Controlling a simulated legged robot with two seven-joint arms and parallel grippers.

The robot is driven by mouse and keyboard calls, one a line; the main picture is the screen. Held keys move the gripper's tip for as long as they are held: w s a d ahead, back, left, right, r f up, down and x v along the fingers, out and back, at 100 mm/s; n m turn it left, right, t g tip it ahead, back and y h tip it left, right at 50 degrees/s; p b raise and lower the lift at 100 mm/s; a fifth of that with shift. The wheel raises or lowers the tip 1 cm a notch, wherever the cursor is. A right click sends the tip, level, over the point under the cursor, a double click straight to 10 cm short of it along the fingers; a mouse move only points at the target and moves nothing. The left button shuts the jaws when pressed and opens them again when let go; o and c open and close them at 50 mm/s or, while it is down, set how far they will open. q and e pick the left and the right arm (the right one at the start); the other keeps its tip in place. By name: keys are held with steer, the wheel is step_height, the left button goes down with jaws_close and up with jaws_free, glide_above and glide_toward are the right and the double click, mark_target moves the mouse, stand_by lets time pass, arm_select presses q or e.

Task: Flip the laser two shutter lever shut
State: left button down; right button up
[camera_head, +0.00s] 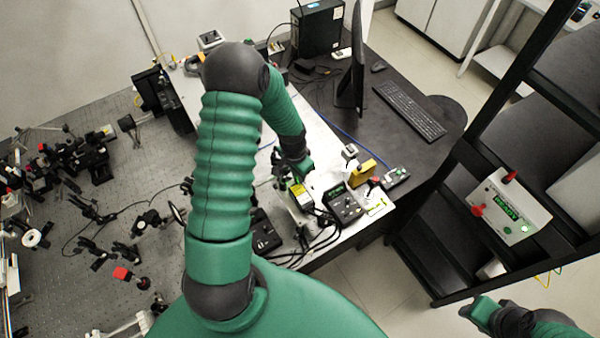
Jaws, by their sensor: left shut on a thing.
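My left arm reaches up over the bench and bends down to its far right end. Close by are a yellow-labelled unit (300,195), a dark control box (343,204) with a green display, and a small red-tipped part (374,182). I cannot tell which part is the laser two shutter lever. My right gripper (480,312) is at the bottom right, away from the bench; its jaws are unclear.
A white box (509,207) with red parts and a green display sits on the black rack at the right. A monitor (352,85) and keyboard (410,110) stand on the dark desk behind. Optics crowd the perforated table (110,205) at left; cables hang near the devices.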

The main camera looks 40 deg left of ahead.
arm_select(q)
steer(key=shift+s+a+r+t, duration=0.1)
steer(key=shift+s+a+t, duration=0.1)
steer(key=shift+t, duration=0.3)
steer(key=shift+w, duration=0.1)
steer(key=c, duration=1.5)
jaws_free()
steer(key=shift+o, duration=0.3)
